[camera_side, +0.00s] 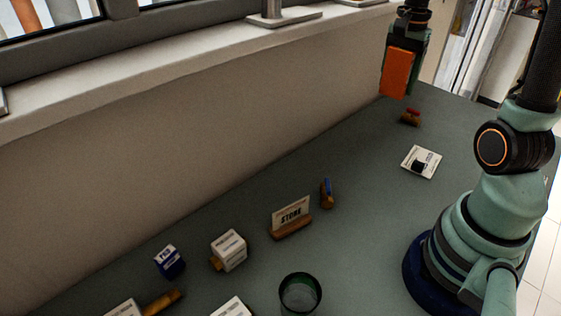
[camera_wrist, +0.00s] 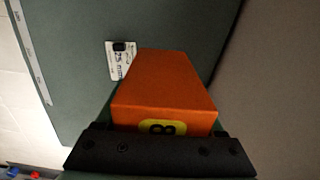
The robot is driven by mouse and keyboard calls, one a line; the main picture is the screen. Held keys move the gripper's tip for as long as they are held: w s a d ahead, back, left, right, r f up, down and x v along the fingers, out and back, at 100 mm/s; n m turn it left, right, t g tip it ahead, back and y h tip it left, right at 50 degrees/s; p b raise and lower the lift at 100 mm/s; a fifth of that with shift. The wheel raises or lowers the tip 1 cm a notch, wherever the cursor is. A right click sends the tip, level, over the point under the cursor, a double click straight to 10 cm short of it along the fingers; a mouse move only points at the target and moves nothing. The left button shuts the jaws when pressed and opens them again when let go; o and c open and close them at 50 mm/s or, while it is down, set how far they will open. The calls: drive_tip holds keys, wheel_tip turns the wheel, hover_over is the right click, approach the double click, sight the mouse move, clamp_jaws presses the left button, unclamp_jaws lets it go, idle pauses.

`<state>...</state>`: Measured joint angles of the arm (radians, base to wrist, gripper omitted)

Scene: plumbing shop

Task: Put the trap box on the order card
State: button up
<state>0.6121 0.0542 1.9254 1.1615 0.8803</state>
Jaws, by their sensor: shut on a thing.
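My gripper (camera_side: 410,46) is shut on an orange box, which I take to be the trap box (camera_side: 398,74). The box hangs upright in the air at the far end of the table, close to the wall. In the wrist view the orange box (camera_wrist: 163,85) fills the middle, with a yellow number label at its near end. A white card with a black patch, seemingly the order card (camera_side: 430,157), lies flat on the table, nearer the camera than the box. The card (camera_wrist: 113,70) also shows in the wrist view, partly hidden behind the box's left edge.
A small brass fitting with a red handle (camera_side: 410,118) lies between the box and the card. A STORE sign (camera_side: 291,216), a blue-handled fitting (camera_side: 327,193), a white box (camera_side: 229,250), a blue box (camera_side: 169,262) and a dark cup (camera_side: 300,293) stand nearer. Table around the card is clear.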

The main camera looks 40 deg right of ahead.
hover_over(422, 160)
drive_tip(key=shift+m, duration=0.4)
wheel_tip(422, 160, down, 20)
drive_tip(key=shift+r, duration=0.15)
drive_tip(key=o, duration=1.6)
